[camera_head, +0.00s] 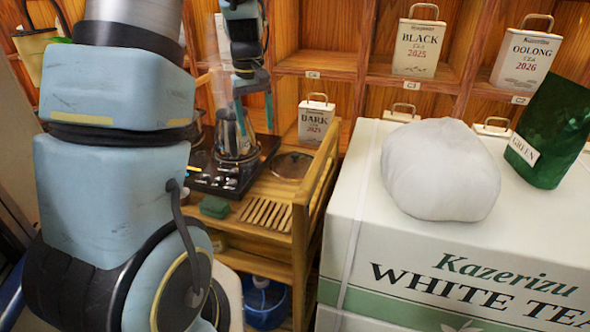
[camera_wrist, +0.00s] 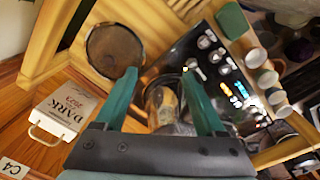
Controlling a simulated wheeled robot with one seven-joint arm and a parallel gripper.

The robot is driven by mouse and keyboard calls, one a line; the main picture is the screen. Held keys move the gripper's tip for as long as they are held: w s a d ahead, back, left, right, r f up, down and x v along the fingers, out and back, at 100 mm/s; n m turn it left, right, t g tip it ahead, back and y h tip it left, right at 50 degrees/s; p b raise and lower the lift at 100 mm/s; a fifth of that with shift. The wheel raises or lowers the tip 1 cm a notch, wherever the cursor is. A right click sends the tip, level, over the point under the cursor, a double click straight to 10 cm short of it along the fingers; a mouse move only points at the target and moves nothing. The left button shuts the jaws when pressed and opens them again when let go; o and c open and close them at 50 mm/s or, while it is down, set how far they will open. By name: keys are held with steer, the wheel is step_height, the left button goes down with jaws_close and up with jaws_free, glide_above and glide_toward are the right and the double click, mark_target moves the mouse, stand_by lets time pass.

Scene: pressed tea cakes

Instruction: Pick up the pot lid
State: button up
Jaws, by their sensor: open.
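A round, dark-rimmed glass disc that looks like the pot lid (camera_head: 291,166) lies flat on the wooden cart, right of the black hob unit. My gripper (camera_head: 254,108) hangs pointing down above a metal pot or kettle (camera_head: 232,140) on the hob. In the wrist view my gripper (camera_wrist: 158,85) has its green fingers wide apart and empty. The metal vessel (camera_wrist: 163,103) shows below and between them. The lid is off to one side, apart from the fingers.
The black hob unit (camera_head: 205,180) carries lit controls. A green block (camera_head: 214,206) sits at the cart's front. Several cups (camera_wrist: 268,78) stand beside the controls. A large white tea box (camera_head: 345,190) bounds the right.

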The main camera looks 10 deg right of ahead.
steer(key=n+b, duration=0.1)
steer(key=b, duration=0.1)
glide_above(295, 153)
steer(key=a, duration=0.2)
step_height(295, 153, down, 2)
steer(key=d, duration=0.1)
steer(key=shift+y, duration=0.3)
steer(key=f+p, duration=0.1)
steer(key=f, duration=0.2)
steer(key=f+p, duration=0.1)
steer(key=f, duration=0.3)
steer(key=d+f+p, duration=0.1)
steer(key=f, duration=0.2)
steer(key=shift+f, duration=0.35)
jaws_close()
